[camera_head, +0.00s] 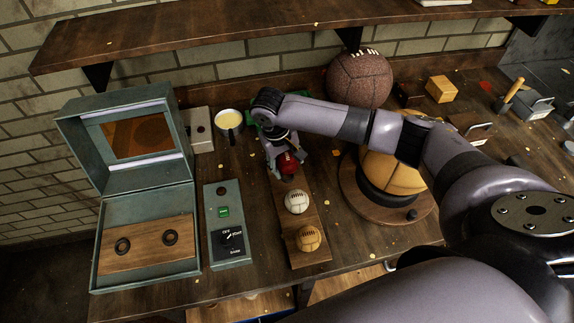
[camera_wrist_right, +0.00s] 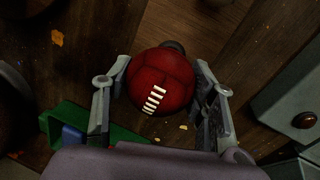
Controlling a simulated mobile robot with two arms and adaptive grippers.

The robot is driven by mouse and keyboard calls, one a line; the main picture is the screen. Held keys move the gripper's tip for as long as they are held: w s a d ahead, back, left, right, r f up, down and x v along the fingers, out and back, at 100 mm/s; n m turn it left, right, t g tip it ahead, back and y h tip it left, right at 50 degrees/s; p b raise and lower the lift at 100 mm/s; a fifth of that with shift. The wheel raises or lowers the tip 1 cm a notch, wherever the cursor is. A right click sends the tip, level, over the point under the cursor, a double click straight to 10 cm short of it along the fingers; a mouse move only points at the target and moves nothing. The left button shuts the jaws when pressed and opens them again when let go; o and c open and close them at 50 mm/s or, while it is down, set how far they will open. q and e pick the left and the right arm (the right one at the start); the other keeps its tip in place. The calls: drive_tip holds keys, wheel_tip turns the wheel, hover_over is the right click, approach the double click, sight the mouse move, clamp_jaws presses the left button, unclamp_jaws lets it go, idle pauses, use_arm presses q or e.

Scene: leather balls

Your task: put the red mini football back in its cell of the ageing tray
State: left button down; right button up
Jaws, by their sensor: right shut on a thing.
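The red mini football (camera_head: 288,163) is held between the fingers of my right gripper (camera_head: 287,170), just beyond the far end of a narrow wooden tray (camera_head: 316,222). In the right wrist view the ball (camera_wrist_right: 161,80) shows white lacing and sits between the two fingers (camera_wrist_right: 163,95), touched from both sides. A white mini ball (camera_head: 297,201) and a tan mini ball (camera_head: 308,238) sit on the tray in a row. The cell at the far end is hidden by the gripper and ball. My left gripper is not in view.
An open grey-green box (camera_head: 105,283) with a wooden panel and two black rings stands left. A control box (camera_head: 240,256) stands between it and the tray. A large ball (camera_head: 395,170) on a round stand is close on the right. A shelf (camera_head: 200,32) overhangs the back.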

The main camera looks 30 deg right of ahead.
sight(283, 157)
wheel_tip(283, 157, down, 2)
drive_tip(key=shift+f, duration=0.45)
drive_tip(key=o, duration=1.3)
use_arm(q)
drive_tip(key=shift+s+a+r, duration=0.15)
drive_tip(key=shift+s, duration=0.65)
use_arm(e)
drive_tip(key=shift+o, duration=0.2)
drive_tip(key=shift+w+r, duration=0.1)
drive_tip(key=shift+r, duration=0.2)
drive_tip(key=r, duration=0.3)
drive_tip(key=a+r+b, duration=0.1)
drive_tip(key=r, duration=0.3)
drive_tip(key=a+r+b, duration=0.1)
drive_tip(key=r, duration=0.2)
drive_tip(key=shift+a+r, duration=0.1)
drive_tip(key=shift+r, duration=0.05)
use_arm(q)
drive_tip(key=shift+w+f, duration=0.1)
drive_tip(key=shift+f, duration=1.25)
use_arm(e)
drive_tip(key=shift+r, duration=0.65)
